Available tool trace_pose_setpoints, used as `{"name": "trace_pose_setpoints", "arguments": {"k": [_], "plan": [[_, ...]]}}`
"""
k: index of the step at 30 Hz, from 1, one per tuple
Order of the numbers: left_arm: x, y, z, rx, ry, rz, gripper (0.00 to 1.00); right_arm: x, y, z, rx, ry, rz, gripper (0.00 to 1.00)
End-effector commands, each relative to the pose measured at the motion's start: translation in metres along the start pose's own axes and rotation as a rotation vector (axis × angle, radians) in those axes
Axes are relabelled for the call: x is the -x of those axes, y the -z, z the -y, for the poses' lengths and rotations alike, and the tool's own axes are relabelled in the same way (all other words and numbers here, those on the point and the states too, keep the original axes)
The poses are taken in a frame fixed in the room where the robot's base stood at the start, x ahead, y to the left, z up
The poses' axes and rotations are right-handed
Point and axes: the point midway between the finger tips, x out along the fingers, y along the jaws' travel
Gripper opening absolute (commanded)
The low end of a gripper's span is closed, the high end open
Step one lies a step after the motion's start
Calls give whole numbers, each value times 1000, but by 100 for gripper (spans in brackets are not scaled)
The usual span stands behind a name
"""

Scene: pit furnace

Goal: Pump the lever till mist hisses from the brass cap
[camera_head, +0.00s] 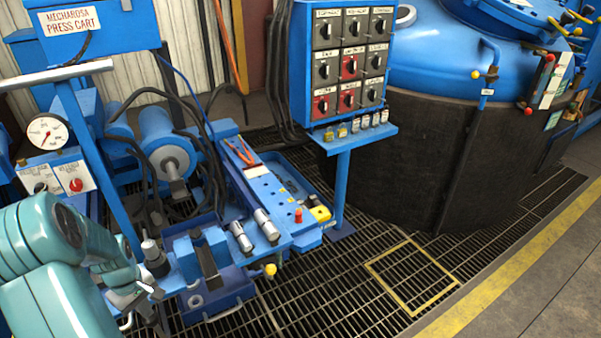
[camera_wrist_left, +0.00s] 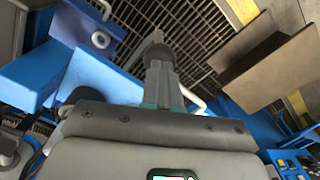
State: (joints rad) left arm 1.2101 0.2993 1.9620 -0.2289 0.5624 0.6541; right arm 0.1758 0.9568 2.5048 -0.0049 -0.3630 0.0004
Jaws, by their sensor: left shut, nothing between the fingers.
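A long blue bar (camera_head: 100,165) with a pale cross grip (camera_head: 55,76) stands tilted at the left in the head view. Its lower end runs behind my left wrist; I cannot tell whether it is the pump lever. A small yellow, brass-like knob (camera_head: 270,270) sits at the front of the blue bench; I cannot tell whether it is the brass cap. No mist shows. My left gripper (camera_head: 149,300) is shut and empty, low beside the blue press block. In the left wrist view its closed fingers (camera_wrist_left: 154,42) point over the floor grating. My right gripper is out of view.
A pressure gauge (camera_head: 47,132) and a red-knobbed panel (camera_head: 74,180) are at the left. A blue switch box (camera_head: 350,60) stands on a post behind the bench. A large furnace vessel (camera_head: 420,160) fills the back right. The grating (camera_head: 330,290) at front right is clear.

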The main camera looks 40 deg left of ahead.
Motion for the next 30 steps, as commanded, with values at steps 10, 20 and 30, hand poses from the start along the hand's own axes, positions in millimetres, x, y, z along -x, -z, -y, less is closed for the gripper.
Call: {"name": "trace_pose_setpoints", "arguments": {"k": [10,20,30], "plan": [[19,4,-2,0,1,1,0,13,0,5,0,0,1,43],[-37,-6,3,0,1,2,0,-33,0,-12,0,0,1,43],[-91,-18,11,0,0,0,0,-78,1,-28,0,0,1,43]]}}
